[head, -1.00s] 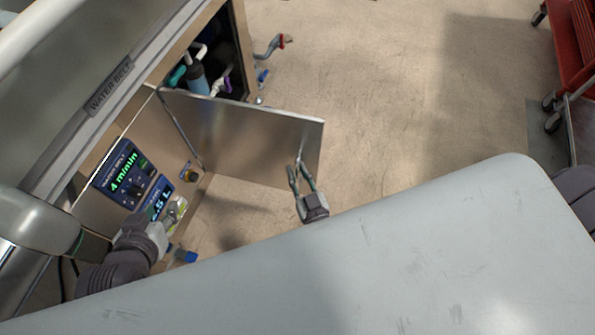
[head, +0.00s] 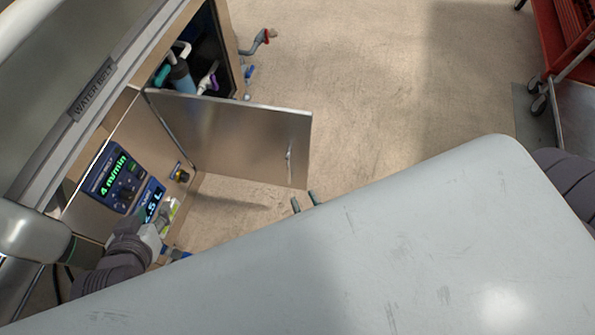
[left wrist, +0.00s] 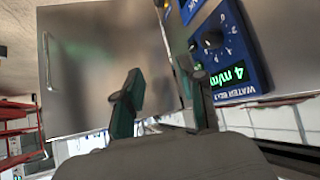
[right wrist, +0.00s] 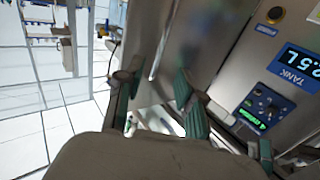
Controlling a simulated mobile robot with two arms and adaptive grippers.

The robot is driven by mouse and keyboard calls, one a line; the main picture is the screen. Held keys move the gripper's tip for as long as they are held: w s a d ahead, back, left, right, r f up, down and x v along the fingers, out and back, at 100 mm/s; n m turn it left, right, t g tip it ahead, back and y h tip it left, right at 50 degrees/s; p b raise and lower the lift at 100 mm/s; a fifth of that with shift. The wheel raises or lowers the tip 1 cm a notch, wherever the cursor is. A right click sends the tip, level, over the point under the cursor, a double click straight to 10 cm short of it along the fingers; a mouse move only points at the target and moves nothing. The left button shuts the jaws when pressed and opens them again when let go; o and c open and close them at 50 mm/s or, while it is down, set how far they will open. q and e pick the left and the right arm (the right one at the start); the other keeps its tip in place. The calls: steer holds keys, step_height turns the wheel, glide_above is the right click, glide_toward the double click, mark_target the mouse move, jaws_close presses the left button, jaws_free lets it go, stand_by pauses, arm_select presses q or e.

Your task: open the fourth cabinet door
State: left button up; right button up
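A steel cabinet door (head: 235,138) stands swung open from the machine's side, its bar handle (head: 289,165) near the free edge. The door and handle (left wrist: 48,62) also show in the left wrist view. My right gripper (head: 304,202) is just below the door's free edge, apart from the handle; its two fingertips show apart and empty, the rest hidden behind a pale surface. My left gripper (head: 165,222) is beside the control panel (head: 122,180), left of the door; its fingers (left wrist: 165,95) are apart with nothing between them.
Pipes and fittings (head: 185,75) show in an open compartment behind the door. A tap with a red handle (head: 262,40) sticks out beyond it. A red cart (head: 570,40) stands at the far right. The floor right of the door is clear.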

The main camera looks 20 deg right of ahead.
steer(key=shift+s, duration=0.7)
